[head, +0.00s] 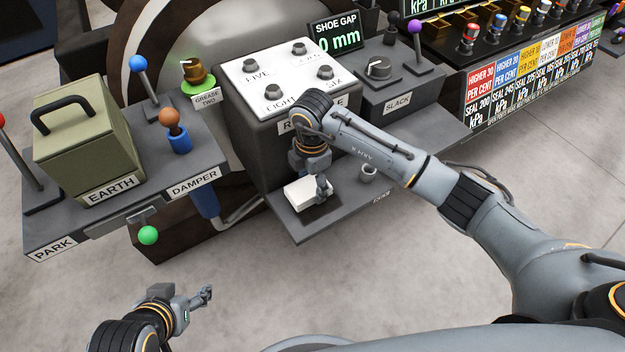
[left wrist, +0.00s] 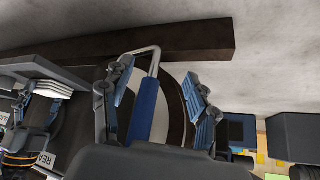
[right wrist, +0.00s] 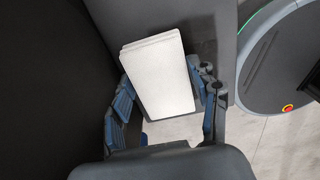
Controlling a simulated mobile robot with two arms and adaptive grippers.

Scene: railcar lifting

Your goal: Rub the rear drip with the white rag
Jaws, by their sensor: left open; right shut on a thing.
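The white rag (head: 306,193), a folded flat block, is between the fingers of my right gripper (head: 321,187) at the low grey shelf (head: 285,219) below the central box. In the right wrist view the rag (right wrist: 158,75) fills the space between both fingers, which are shut on it. A darker patch (head: 319,214) shows on the shelf beside the rag; I cannot tell whether it is the rear drip or shadow. The rag and gripper hide part of the shelf. My left gripper (head: 206,296) is open and empty over the floor at lower left; its fingers also show in the left wrist view (left wrist: 158,105).
A small grey cup (head: 368,173) stands on the shelf right of the rag. The central box (head: 262,128) has several knobs on top. Left are a green EARTH box (head: 88,135), levers and a green-ball handle (head: 148,235). The floor in front is clear.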

